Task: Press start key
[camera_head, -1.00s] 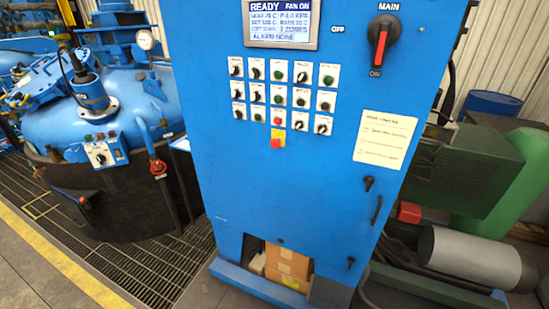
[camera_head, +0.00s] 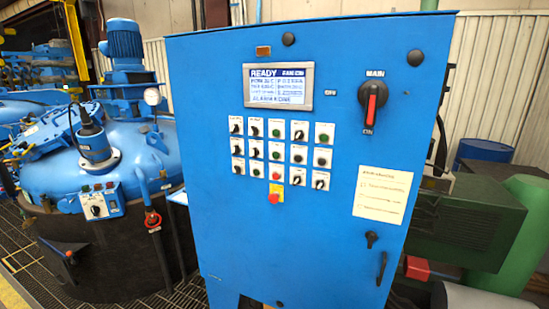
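A blue control cabinet (camera_head: 310,225) stands in the middle of the head view. Its door carries a grid of small switches and buttons on white label plates, some black knobs, some green buttons and a red button (camera_head: 276,174) in the bottom row. One green button (camera_head: 276,131) sits in the top row. The labels are too small to read, so I cannot tell which is the start key. A display (camera_head: 278,87) above the grid reads READY. A red mushroom button (camera_head: 273,198) on a yellow plate is below the grid. Neither gripper is in view.
A black and red MAIN switch (camera_head: 371,101) is at the upper right, pointing to ON. A paper checklist (camera_head: 382,195) is below it. A blue furnace vessel (camera_head: 140,150) stands left, with green machinery (camera_head: 465,225) at the right. Nothing blocks the panel.

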